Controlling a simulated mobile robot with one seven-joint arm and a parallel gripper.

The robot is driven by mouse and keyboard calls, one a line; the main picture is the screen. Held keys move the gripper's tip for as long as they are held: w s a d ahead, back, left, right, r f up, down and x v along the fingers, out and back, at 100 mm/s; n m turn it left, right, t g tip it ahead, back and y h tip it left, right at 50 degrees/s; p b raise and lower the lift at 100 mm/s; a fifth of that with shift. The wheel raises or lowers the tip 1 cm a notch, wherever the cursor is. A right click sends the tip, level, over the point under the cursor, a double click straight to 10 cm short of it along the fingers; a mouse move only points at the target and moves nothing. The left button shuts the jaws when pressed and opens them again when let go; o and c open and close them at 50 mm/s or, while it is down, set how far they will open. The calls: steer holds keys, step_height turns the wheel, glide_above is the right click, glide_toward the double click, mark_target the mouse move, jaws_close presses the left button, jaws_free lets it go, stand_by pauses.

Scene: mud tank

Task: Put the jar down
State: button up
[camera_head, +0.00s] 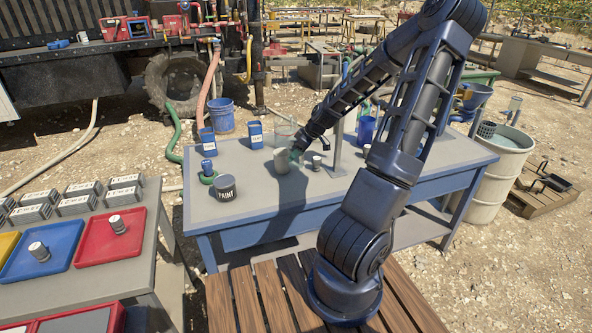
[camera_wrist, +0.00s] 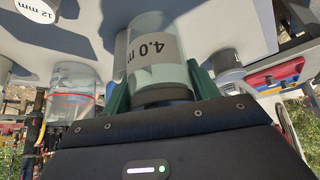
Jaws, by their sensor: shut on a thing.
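My gripper (camera_head: 296,153) is over the blue-edged work table (camera_head: 245,208), with its green fingers shut on a pale jar (camera_head: 281,161). In the wrist view, which looks upside down, the jar (camera_wrist: 157,52) is clear with a white label reading "4.0 m", its end cut off. The fingers (camera_wrist: 160,88) are on both sides of it. The jar looks upright, on or just above the grey table top; I cannot tell if it touches.
Blue containers (camera_head: 255,134) and small cylinders (camera_head: 316,163) are nearby. The table's front left is clear. A lower table holds red (camera_head: 88,258) and blue trays.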

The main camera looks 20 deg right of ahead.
steer(key=shift+f, duration=4.2)
steer(key=shift+f, duration=0.1)
steer(key=o, duration=1.2)
